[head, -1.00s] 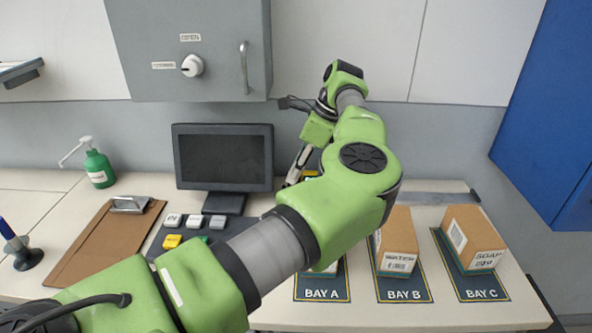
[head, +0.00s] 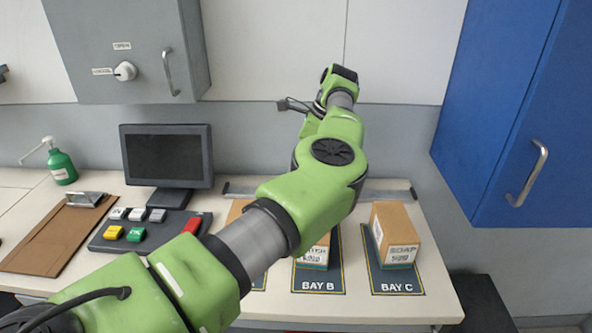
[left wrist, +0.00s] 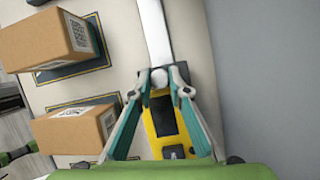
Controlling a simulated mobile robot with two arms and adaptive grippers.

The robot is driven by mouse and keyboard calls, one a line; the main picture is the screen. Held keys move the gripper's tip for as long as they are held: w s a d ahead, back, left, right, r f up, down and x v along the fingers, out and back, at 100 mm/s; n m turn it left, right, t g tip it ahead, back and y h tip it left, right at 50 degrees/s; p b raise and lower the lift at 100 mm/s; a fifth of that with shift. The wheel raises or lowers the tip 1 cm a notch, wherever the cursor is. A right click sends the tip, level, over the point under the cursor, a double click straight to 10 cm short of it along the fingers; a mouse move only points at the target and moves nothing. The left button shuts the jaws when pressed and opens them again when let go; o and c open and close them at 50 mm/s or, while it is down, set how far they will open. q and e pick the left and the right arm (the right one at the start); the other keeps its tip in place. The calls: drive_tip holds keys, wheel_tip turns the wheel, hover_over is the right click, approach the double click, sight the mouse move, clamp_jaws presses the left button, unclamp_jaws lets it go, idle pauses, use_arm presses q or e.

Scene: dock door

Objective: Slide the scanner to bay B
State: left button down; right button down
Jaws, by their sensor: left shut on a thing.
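In the left wrist view, the fingers of my left gripper (left wrist: 159,78) are shut on the yellow and black scanner (left wrist: 163,122), closing at a round whitish knob at its front. The scanner sits at the pale rail (left wrist: 153,30), which runs away toward the top of that view. The rail (head: 400,193) also shows in the head view along the back of the bench. There my left arm hides the gripper and scanner. The bay B mat (head: 318,286) lies in front of the rail, with a box (head: 319,252) on it, partly covered by my arm. My right gripper is out of view.
The bay C mat (head: 398,289) carries a SOAP box (head: 395,235). Bay A is mostly hidden behind my arm. A monitor (head: 167,157), button panel (head: 140,236) and clipboard (head: 50,238) stand left. A blue cabinet (head: 500,120) hangs right. In the wrist view, two boxes flank the rail's left side.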

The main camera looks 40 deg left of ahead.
use_arm(q)
drive_tip(key=c, duration=1.9)
unclamp_jaws()
drive_tip(key=shift+r, duration=0.1)
drive_tip(key=shift+v, duration=3.7)
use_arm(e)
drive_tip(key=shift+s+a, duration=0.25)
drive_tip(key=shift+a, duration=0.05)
